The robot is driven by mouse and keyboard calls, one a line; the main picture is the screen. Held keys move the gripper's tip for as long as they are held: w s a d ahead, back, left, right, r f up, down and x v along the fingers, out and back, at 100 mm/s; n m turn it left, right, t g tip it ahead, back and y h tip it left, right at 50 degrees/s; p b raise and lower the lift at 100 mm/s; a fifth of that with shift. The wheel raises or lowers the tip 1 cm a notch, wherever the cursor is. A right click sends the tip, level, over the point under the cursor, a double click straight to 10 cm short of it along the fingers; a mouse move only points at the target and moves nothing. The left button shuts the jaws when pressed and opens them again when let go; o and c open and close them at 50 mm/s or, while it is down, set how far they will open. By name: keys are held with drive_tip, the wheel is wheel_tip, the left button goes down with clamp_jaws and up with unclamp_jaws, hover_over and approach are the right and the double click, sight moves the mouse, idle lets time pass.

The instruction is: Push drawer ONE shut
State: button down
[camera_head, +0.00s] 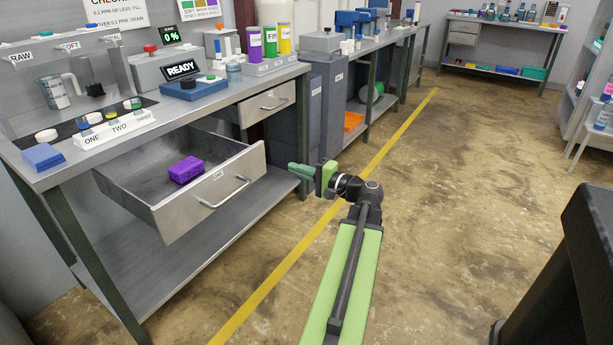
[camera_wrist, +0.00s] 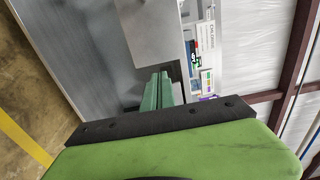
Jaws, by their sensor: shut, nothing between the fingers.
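A grey metal drawer (camera_head: 160,207) stands pulled out from under the left workbench. Its front carries a bar handle (camera_head: 222,194) and a small label too small to read. A purple block (camera_head: 186,170) lies inside it. Farther right under the same bench is a second drawer (camera_head: 268,105), which looks shut. My gripper (camera_head: 297,170) is shut and empty, in the air to the right of the open drawer's front and apart from it. In the wrist view my green fingers (camera_wrist: 158,91) lie together. Which drawer is ONE cannot be read.
The bench top (camera_head: 205,103) holds a blue READY device (camera_head: 190,87), a ONE-TWO-THREE strip (camera_head: 115,131) and bottles. Grey cabinets (camera_head: 322,95) stand beyond the bench. A yellow floor line (camera_head: 270,282) runs alongside. The floor to the right is largely clear.

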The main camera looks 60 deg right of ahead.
drive_tip(key=w, duration=0.6)
drive_tip(key=shift+d, duration=0.3)
drive_tip(key=shift+w, duration=0.1)
